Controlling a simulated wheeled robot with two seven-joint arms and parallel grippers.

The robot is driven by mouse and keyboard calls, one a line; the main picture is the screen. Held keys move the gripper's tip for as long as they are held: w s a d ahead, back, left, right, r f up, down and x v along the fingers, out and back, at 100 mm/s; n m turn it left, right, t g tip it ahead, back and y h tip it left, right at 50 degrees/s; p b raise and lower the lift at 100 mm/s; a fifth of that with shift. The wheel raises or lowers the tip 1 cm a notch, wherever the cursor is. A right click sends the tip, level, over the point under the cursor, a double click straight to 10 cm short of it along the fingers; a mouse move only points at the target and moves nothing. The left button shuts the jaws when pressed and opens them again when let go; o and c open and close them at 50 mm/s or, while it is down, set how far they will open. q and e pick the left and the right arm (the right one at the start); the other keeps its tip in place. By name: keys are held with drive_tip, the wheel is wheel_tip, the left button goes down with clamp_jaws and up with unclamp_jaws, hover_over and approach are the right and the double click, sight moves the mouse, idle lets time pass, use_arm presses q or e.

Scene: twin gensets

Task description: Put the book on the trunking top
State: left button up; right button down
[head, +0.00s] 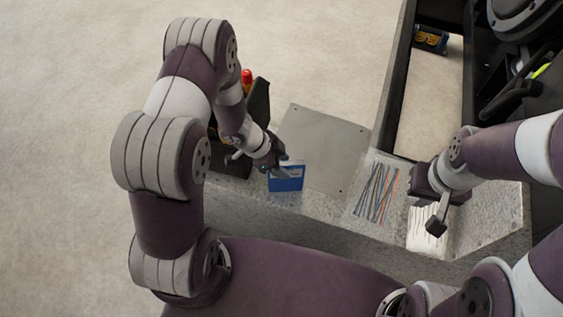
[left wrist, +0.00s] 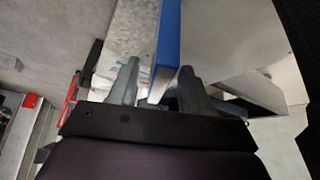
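A blue book (head: 287,184) with a paler band shows at the left part of the speckled grey trunking top (head: 243,200). I cannot tell whether it touches that surface. My left gripper (head: 277,169) is at the book's upper edge. In the left wrist view, the book (left wrist: 167,40) runs edge-on between the two fingers of my left gripper (left wrist: 160,75). Gaps show beside the book, the wider one on the left, so the gripper looks open around it. My right gripper (head: 437,226) is over a white sheet at the right; its finger opening is not clear.
A grey metal plate (head: 325,140) lies behind the book. A clear bag of thin coloured strips (head: 375,192) lies to its right, and the white printed sheet (head: 425,242) farther right. A dark holder (head: 259,105) with a red-topped item (head: 247,76) stands behind my left wrist.

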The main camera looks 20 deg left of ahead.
use_arm(q)
drive_tip(key=shift+r, duration=0.1)
drive_tip(key=p+v, duration=0.4)
drive_tip(key=v, duration=0.8)
drive_tip(key=shift+r, duration=0.1)
